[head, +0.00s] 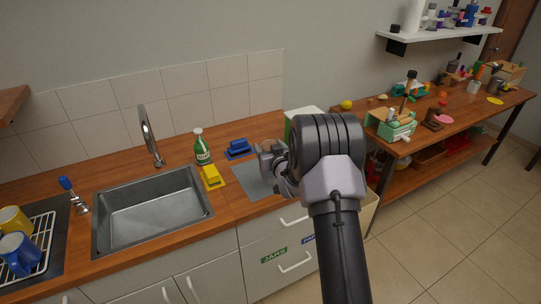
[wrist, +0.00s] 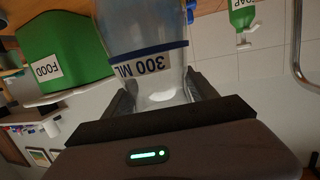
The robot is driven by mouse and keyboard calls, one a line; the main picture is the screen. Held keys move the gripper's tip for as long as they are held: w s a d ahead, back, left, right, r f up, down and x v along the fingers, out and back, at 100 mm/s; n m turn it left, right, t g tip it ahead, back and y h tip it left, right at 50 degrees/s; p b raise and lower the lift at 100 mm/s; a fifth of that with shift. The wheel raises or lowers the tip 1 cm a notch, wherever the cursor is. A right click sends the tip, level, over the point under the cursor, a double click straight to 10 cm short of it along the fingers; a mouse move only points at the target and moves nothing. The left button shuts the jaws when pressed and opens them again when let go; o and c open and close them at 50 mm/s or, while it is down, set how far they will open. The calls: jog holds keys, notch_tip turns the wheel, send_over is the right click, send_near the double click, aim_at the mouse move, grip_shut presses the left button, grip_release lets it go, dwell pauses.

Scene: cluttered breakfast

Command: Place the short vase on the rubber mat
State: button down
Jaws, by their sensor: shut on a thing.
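My gripper (head: 272,160) is over the right part of the sink counter. In the wrist view, my gripper (wrist: 160,97) is shut on a clear vessel (wrist: 140,35) with a blue band and a "300 ML" label, between both fingers. It looks like glass; I cannot tell for certain that it is the short vase.
A green bottle (head: 202,147) stands behind the sink (head: 150,210). A green "FOOD" box (wrist: 60,50) is close to the vessel in the wrist view. A cluttered table (head: 460,125) is at right.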

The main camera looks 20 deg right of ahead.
jog(key=shift+w+d, duration=0.4)
jog(key=shift+d, duration=0.1)
notch_tip(320, 180, down, 4)
jog(key=shift+r+b, duration=0.25)
jog(key=shift+b, duration=0.35)
jog(key=shift+f, duration=0.1)
jog(key=shift+c, duration=1.3)
grip_release()
